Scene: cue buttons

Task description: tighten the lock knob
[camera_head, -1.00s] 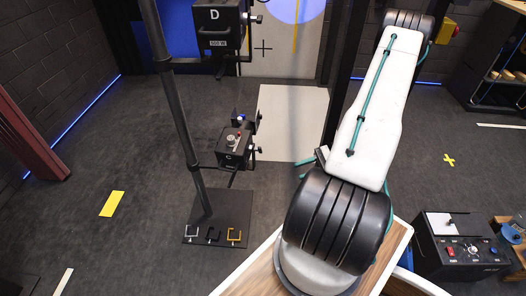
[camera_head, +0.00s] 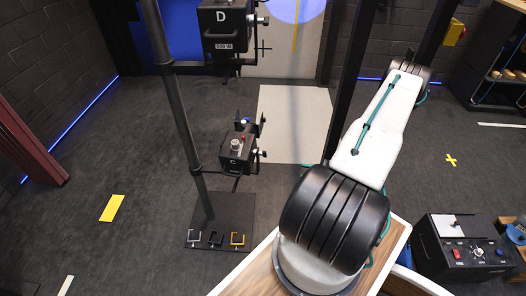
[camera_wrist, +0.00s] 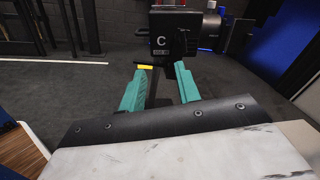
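Lamp C (camera_head: 236,156) is a black box lamp on the lower part of a dark upright pole. My gripper is outside the head view.
Lamp D (camera_head: 226,18) is higher on the same pole (camera_head: 177,95). Several clamps lie on the pole's base plate (camera_head: 221,212). A control box (camera_head: 462,240) stands at the lower right. The grey floor left of the pole is mostly clear.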

